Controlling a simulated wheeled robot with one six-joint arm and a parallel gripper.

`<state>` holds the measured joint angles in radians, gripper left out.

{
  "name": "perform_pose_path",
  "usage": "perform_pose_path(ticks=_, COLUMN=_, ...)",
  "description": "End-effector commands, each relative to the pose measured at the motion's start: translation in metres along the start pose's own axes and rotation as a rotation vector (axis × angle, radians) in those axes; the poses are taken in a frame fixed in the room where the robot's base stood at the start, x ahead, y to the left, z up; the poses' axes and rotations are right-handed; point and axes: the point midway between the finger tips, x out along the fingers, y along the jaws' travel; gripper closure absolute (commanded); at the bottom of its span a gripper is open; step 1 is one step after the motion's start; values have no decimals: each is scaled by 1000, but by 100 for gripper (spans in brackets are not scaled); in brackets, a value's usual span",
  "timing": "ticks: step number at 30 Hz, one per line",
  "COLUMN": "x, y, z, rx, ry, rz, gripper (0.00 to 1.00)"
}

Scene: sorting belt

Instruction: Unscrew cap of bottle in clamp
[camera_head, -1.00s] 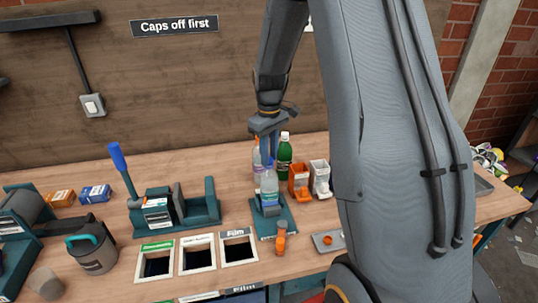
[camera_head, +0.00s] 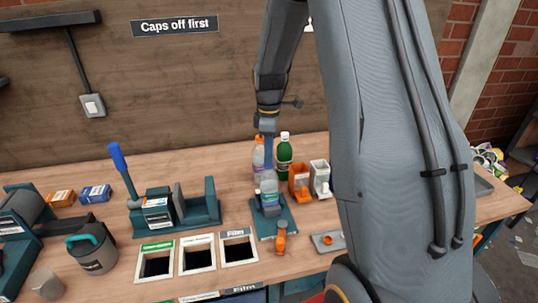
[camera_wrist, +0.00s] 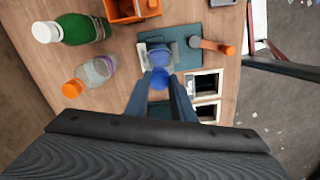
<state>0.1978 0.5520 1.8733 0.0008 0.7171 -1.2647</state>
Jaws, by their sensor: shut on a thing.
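A clear bottle (camera_head: 269,183) stands upright in the clamp (camera_head: 288,224), a teal base with an orange-knobbed handle at its front. My gripper (camera_head: 268,150) points down over the bottle's top. In the wrist view my gripper (camera_wrist: 162,84) has both fingers closed around the blue cap (camera_wrist: 159,77). The bottle and clamp jaws (camera_wrist: 158,50) show just beyond the cap. In the head view the cap is hidden by the fingers.
A green bottle (camera_head: 284,155) with a white cap and a clear bottle (camera_head: 258,158) with an orange cap stand close behind the clamp. Orange (camera_head: 300,181) and white (camera_head: 320,179) containers stand to the right. Framed openings (camera_head: 197,256) lie front left.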

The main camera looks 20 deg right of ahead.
Motion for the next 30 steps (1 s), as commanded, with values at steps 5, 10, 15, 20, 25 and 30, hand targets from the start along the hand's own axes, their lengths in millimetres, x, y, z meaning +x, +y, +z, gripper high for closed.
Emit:
perform_pose_path(ticks=5, x=0, y=0, z=0, rx=-64, ry=0, rz=-1, gripper=99)
perform_pose_path(ticks=10, x=0, y=-1, z=0, rx=-62, ry=0, rz=-1, gripper=99)
perform_pose_path(ticks=15, x=0, y=-1, z=0, rx=-130, ry=-1, rz=-2, gripper=99)
perform_pose_path(ticks=20, x=0, y=-1, z=0, rx=-332, ry=-1, rz=-2, gripper=99)
perform_pose_path(ticks=25, x=0, y=-1, z=0, rx=-485, ry=-1, rz=-2, gripper=99)
perform_pose_path(ticks=30, x=0, y=-1, z=0, rx=-514, ry=-1, rz=-3, gripper=99)
